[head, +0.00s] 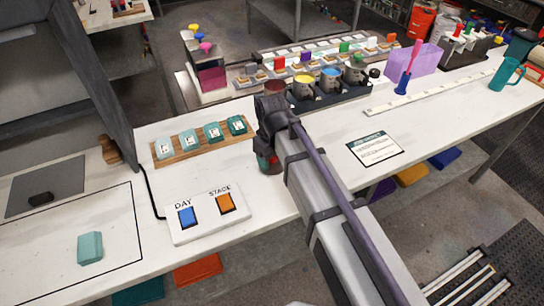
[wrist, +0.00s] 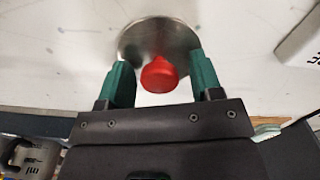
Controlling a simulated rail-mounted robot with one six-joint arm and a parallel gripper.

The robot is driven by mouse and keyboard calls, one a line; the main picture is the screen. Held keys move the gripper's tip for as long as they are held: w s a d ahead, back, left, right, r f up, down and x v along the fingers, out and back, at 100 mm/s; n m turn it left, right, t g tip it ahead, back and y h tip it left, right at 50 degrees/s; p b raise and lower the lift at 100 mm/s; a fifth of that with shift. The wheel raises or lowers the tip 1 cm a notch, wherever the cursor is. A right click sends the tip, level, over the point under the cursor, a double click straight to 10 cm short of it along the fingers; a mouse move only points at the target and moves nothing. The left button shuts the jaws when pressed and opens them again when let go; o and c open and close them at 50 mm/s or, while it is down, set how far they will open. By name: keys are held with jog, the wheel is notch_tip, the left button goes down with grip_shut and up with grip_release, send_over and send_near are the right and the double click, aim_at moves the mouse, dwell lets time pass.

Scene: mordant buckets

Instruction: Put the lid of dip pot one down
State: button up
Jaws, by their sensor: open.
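In the wrist view, a round metal lid (wrist: 132,38) with a red knob (wrist: 158,75) is on or just above the white worktop. The green fingers of my gripper (wrist: 161,70) are open, one on each side of the knob, with a gap on both sides. No label shows which is pot one.
A panel with DAY and STAGE buttons (head: 180,233) lies left of my gripper. Behind it is a wooden board (head: 163,162) with several teal blocks. A printed card (head: 375,149) and a white strip (head: 432,95) lie right. The worktop around the card is mostly clear.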

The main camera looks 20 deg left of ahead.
notch_tip(320, 180, up, 12)
jog(key=p, duration=1.2)
jog(key=shift+r, duration=0.2)
jog(key=s+d+m, duration=0.3)
jog(key=d+m, duration=0.2)
jog(key=d, duration=1.1)
jog(key=s+d+m, duration=0.3)
jog(key=d+m, duration=0.3)
jog(key=d, duration=1)
jog(key=shift+m, duration=0.3)
jog(key=shift+f+b, duration=0.5)
jog(key=shift+f, duration=0.1)
